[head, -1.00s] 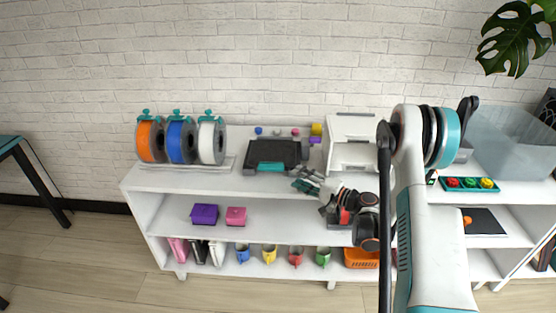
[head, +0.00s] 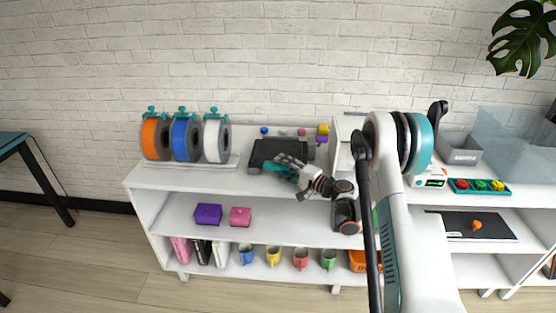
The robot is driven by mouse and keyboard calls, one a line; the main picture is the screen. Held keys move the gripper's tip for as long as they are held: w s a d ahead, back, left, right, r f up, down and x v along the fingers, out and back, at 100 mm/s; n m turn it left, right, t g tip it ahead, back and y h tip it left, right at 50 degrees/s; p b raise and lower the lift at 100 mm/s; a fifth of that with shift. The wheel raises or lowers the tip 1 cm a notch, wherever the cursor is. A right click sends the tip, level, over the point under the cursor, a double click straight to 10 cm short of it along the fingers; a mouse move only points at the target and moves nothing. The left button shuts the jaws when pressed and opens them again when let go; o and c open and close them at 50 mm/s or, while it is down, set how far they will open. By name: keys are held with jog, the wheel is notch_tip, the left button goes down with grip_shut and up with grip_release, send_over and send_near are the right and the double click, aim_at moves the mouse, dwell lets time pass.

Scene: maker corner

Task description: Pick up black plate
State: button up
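A flat black plate (head: 267,149) lies on a dark, low device on the white shelf unit's top, right of the filament spools. My gripper (head: 281,164) reaches in from the right and covers the plate's front right part. Its fingers overlap the plate in the picture; whether they touch it or hover above is unclear. The gap between the fingertips is too small and cluttered to read.
Orange, blue and white spools (head: 185,138) stand left of the plate. Small coloured items and a yellow and purple stack (head: 322,134) sit behind and right. A white box (head: 347,125) stands farther right. Another dark sheet (head: 455,222) with an orange object lies on the right middle shelf.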

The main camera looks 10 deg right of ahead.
jog(key=shift+x, duration=1.1)
grip_shut()
notch_tip(320, 180, up, 20)
jog(key=p, duration=0.6)
jog(key=shift+p, duration=0.35)
